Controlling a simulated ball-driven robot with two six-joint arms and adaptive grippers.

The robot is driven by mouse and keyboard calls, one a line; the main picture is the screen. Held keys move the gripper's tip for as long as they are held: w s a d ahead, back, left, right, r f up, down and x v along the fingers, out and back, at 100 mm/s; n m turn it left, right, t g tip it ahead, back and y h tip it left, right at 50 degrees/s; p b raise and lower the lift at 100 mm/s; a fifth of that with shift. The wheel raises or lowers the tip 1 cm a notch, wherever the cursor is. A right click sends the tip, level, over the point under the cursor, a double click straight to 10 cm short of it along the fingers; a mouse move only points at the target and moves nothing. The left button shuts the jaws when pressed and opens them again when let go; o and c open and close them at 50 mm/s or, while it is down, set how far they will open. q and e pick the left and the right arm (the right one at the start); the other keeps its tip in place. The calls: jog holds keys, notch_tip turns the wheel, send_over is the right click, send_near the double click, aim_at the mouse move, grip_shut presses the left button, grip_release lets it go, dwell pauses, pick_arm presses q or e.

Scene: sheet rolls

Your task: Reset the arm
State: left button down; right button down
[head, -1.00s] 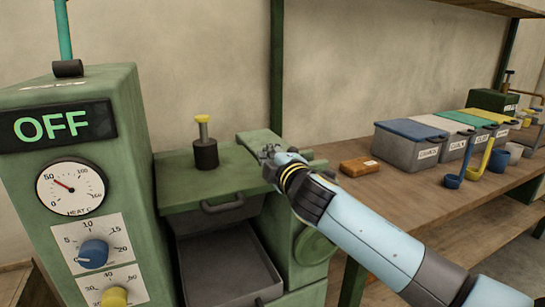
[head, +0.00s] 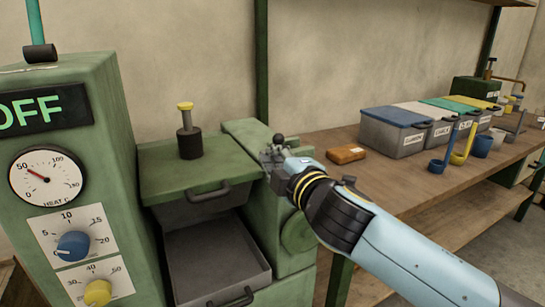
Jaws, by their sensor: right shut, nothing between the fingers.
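My right arm (head: 385,235), pale blue with black and yellow bands near the wrist, comes in from the lower right. My right gripper (head: 272,157) is shut and empty beside the upper right side of the green machine. A small dark round knob (head: 278,140) shows right behind the fingers; I cannot tell whether they touch it. My left gripper and arm are not in view.
The green machine has an OFF display (head: 40,110), a heat gauge (head: 47,175), dials, a lidded box (head: 195,180) and an open grey tray (head: 215,265). On the wooden bench (head: 395,185) are an orange-brown block (head: 346,155), several lidded bins (head: 393,133) and ladles.

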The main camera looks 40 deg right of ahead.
jog(key=s+f+m+g, duration=0.7)
jog(key=s+f+m, duration=0.1)
jog(key=s, duration=0.3)
jog(key=s+a+f+m+g+y, duration=0.2)
jog(key=s+a+g, duration=0.15)
jog(key=s, duration=0.35)
jog(key=s+a+f+m+g+y, duration=0.2)
jog(key=s+a+f+g, duration=0.1)
jog(key=s+a, duration=0.3)
jog(key=s+d+f+g+b, duration=0.1)
jog(key=s+d+f, duration=0.1)
jog(key=f, duration=1.3)
jog(key=s+d+f+b, duration=0.1)
jog(key=s+d+f, duration=0.1)
jog(key=f, duration=1.2)
jog(key=s+d+f+g+b, duration=0.1)
jog(key=s+f, duration=1.5)
jog(key=s, duration=0.1)
jog(key=shift+b, duration=0.4)
